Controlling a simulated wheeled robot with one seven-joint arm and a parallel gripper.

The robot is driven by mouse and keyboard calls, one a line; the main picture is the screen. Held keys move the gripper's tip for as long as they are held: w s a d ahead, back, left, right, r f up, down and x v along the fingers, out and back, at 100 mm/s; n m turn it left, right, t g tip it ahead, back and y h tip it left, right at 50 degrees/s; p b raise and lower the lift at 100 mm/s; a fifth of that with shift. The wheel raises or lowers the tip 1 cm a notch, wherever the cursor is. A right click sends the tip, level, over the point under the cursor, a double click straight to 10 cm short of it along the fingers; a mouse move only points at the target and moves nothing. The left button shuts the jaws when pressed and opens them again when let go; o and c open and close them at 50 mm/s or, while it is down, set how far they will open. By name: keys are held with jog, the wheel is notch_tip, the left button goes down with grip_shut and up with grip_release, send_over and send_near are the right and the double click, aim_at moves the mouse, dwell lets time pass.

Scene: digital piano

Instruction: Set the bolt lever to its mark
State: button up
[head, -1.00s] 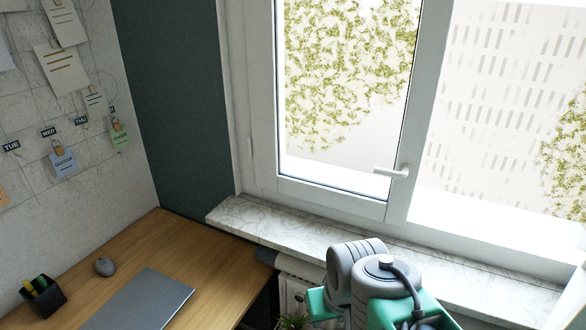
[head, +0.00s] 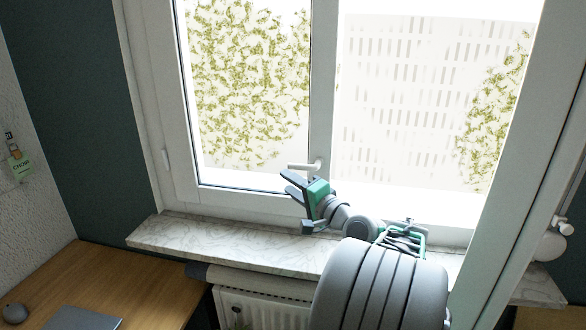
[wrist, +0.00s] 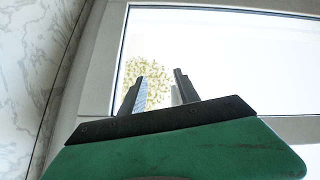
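A white lever handle (head: 303,166) sits on the window's middle upright in the head view and lies roughly level, pointing left. I take it for the bolt lever; I cannot make out a mark by it. My gripper (head: 288,180) is just below and left of the lever, fingers pointing up and left. It also shows in the wrist view (wrist: 160,78), where its two dark fingers stand apart with a gap between them. The gripper looks open and empty. I cannot clearly make out the lever in the wrist view.
A marble sill (head: 200,238) runs below the window (head: 250,80), with a white radiator (head: 262,307) under it. A wooden desk (head: 125,270) stands at lower left with a laptop (head: 80,318). A white fitting (head: 563,226) is on the right frame.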

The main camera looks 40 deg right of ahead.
aim_at(296, 164)
jog(key=s+d, duration=0.1)
jog(key=s+d+r+m+h, duration=0.1)
jog(key=d+r+m+t, duration=0.1)
jog(key=shift+s+d, duration=0.4)
jog(key=w+r+p, duration=0.1)
jog(key=w+p, duration=0.1)
jog(key=w, duration=0.5)
jog(key=shift+w+d, duration=0.25)
jog(key=shift+d, duration=0.2)
jog(key=shift+r, duration=0.1)
grip_shut()
